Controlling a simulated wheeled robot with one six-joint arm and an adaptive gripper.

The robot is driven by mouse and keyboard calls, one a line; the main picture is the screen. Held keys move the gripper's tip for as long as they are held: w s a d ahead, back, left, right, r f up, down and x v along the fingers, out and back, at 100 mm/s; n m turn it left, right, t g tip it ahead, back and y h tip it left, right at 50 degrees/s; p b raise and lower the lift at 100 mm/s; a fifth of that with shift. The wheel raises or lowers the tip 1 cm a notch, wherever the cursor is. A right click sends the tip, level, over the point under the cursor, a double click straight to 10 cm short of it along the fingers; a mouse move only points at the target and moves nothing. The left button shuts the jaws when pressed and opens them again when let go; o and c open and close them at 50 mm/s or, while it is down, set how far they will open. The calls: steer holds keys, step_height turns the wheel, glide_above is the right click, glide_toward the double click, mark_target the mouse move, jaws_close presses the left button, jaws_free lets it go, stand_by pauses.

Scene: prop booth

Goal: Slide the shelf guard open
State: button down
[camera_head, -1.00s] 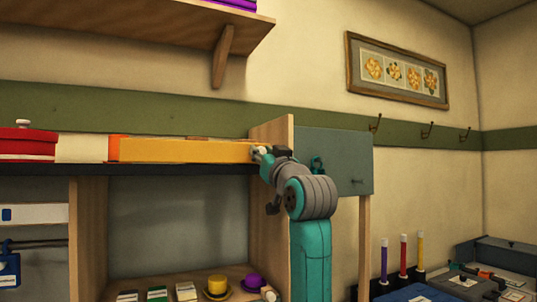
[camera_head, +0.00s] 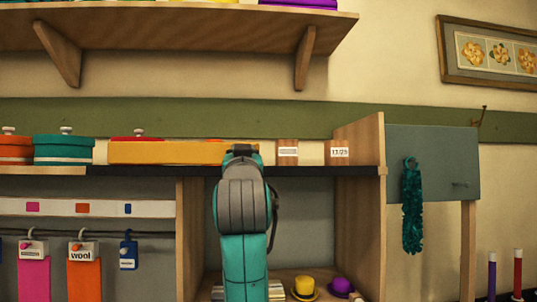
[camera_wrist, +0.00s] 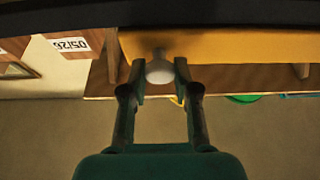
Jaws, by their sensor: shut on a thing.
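The shelf guard (camera_head: 165,153) is a long yellow-orange panel along the front of the dark-edged shelf. Its right end is behind my arm in the head view. In the wrist view the guard (camera_wrist: 230,46) runs across the top, with a round white knob (camera_wrist: 160,71) on its face. My gripper (camera_wrist: 160,78) is shut on this knob, one finger on each side. In the head view my own arm hides the fingertips and the knob.
Labelled brown boxes (camera_head: 287,152) stand uncovered on the shelf right of the guard, before an upright wooden side panel (camera_head: 360,190). Round lidded boxes (camera_head: 62,149) stand to the left. A bracketed upper shelf (camera_head: 180,30) hangs above. Hats (camera_head: 303,287) sit below.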

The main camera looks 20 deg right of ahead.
steer(key=shift+w+a, duration=0.25)
steer(key=shift+a, duration=0.45)
steer(key=c, duration=0.9)
jaws_free()
steer(key=v, duration=1.2)
steer(key=shift+f, duration=0.1)
